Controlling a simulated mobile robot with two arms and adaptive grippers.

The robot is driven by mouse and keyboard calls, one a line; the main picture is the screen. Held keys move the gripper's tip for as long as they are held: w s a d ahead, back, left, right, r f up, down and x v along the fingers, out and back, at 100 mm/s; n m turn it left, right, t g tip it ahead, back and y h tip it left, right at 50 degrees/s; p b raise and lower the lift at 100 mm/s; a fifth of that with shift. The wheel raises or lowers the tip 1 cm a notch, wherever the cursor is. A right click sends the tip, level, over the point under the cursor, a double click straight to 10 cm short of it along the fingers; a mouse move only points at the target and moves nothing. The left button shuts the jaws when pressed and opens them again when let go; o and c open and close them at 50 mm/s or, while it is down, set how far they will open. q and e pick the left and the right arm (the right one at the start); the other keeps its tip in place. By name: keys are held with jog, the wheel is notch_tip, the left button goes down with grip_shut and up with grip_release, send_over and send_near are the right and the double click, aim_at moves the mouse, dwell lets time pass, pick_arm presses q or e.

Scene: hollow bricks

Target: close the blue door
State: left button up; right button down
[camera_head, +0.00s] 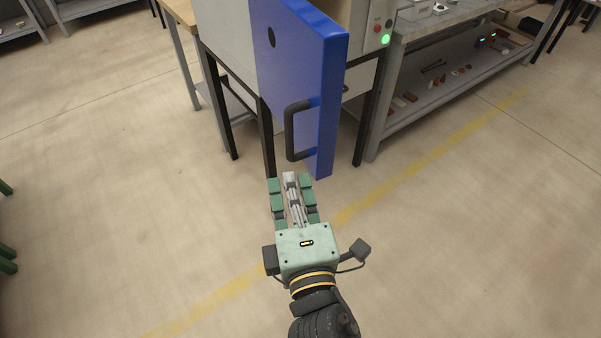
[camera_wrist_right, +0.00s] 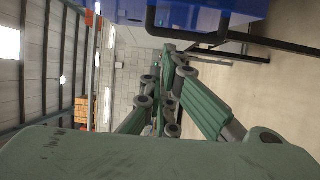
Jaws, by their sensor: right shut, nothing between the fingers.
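The blue door (camera_head: 297,75) stands swung open on the front of a grey machine cabinet. A black bar handle (camera_head: 291,130) is fixed to its lower face. My right gripper (camera_head: 290,178) is shut and empty, just below the handle and the door's bottom edge in the head view, with a small gap showing between them. In the right wrist view the closed fingertips (camera_wrist_right: 172,52) point towards the blue door (camera_wrist_right: 215,12), which fills the top edge, with part of the black handle (camera_wrist_right: 152,22) beside it. My left gripper is in neither view.
The grey cabinet (camera_head: 222,38) stands on black legs and has a green-lit button (camera_head: 386,39). A grey workbench with a lower shelf (camera_head: 440,85) holding small parts stands to the right. The floor (camera_head: 110,200) around my right arm is clear, with a yellow line across it.

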jog(key=p, duration=0.3)
send_near(292, 122)
jog(key=w+a, duration=0.3)
jog(key=a, duration=0.1)
jog(key=w+d, duration=0.1)
jog(key=w+d+p, duration=0.1)
jog(key=d, duration=0.1)
jog(key=shift+d+f, duration=0.15)
jog(key=shift+d, duration=0.15)
jog(key=shift+w, duration=0.1)
